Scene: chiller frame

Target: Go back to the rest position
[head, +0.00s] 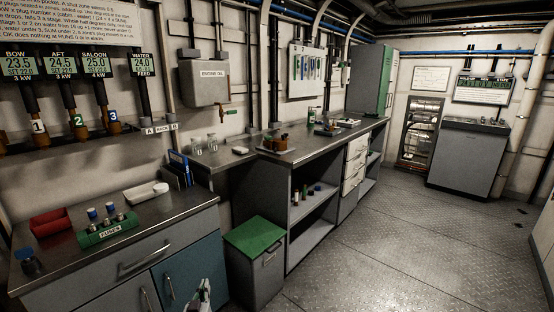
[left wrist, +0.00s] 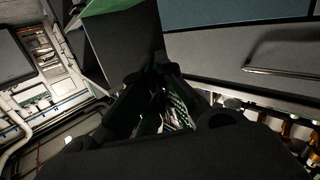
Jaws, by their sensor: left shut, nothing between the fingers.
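My left gripper (head: 204,290) shows at the bottom edge of the head view, low in front of the teal cupboard door (head: 188,277) and left of the green-topped bin (head: 254,238). In the left wrist view its dark fingers (left wrist: 154,76) come together at the tips and hold nothing. The bin's green lid (left wrist: 108,6) and grey side show beyond the fingertips there. Most of my left arm is out of the head view. My right gripper is not in view.
A steel counter (head: 185,203) carries a green fuse block (head: 106,231), a red tray (head: 52,222) and a white dish (head: 139,194). A drawer handle (head: 145,259) sticks out of its front. A grey cabinet (head: 465,160) stands at the far right. The plated floor (head: 400,235) is clear.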

